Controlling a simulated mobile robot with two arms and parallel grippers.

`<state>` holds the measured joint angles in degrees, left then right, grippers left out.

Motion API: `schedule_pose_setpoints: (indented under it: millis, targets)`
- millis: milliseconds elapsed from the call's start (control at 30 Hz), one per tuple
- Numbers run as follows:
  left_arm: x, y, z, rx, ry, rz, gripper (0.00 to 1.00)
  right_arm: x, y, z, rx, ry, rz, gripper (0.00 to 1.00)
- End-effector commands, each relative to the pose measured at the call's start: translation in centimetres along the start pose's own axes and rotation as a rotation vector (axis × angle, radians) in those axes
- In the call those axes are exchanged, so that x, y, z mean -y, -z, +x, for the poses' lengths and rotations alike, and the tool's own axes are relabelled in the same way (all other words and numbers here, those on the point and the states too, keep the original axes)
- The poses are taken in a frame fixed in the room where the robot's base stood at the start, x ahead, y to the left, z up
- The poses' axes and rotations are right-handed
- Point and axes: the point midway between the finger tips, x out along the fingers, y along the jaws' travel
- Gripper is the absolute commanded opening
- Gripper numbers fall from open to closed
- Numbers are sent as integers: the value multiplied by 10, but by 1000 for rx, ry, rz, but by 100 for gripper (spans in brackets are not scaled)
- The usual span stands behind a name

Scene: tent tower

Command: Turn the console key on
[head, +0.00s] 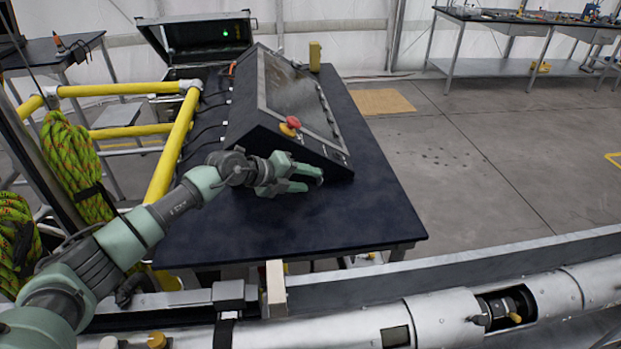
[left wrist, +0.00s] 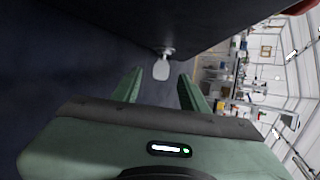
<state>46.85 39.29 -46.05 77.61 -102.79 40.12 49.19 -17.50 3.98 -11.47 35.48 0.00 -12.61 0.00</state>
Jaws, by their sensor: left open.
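The black console (head: 262,128) stands on a dark table, with a sloping screen and a red stop button (head: 289,125) on a yellow base. My left gripper (head: 313,179) is at the console's near side, low over the table, open and empty. In the left wrist view the key (left wrist: 161,69) is a small pale grey tab on a short stem at the console's dark face. It appears beyond and between the open fingertips of the left gripper (left wrist: 160,76), apart from both. In the head view I cannot make out the key. My right gripper is not in view.
The dark table (head: 370,215) is clear in front and to the right of the console. Yellow rails (head: 172,150) and cables lie to its left. An open case (head: 196,40) with a green light stands behind. A workbench (head: 500,18) is at the back right.

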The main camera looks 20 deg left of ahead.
Motion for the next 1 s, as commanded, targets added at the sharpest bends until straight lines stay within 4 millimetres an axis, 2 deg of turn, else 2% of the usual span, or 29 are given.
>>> schedule_pose_setpoints:
  millis: [100,200,500,567,667,867,1000]
  targets:
    - [2,-1,16,1,3,-2,44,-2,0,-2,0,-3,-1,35]
    - [1,-1,23,1,2,-1,44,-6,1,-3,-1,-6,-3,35]
    - [1,0,26,1,2,0,44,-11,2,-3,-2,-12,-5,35]
    - [1,0,26,1,2,0,30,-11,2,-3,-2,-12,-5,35]
    - [0,0,26,1,2,0,2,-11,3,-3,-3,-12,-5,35]
    - [1,0,25,1,0,1,0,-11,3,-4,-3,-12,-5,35]
    - [4,-1,24,1,-21,9,0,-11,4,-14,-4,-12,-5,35]
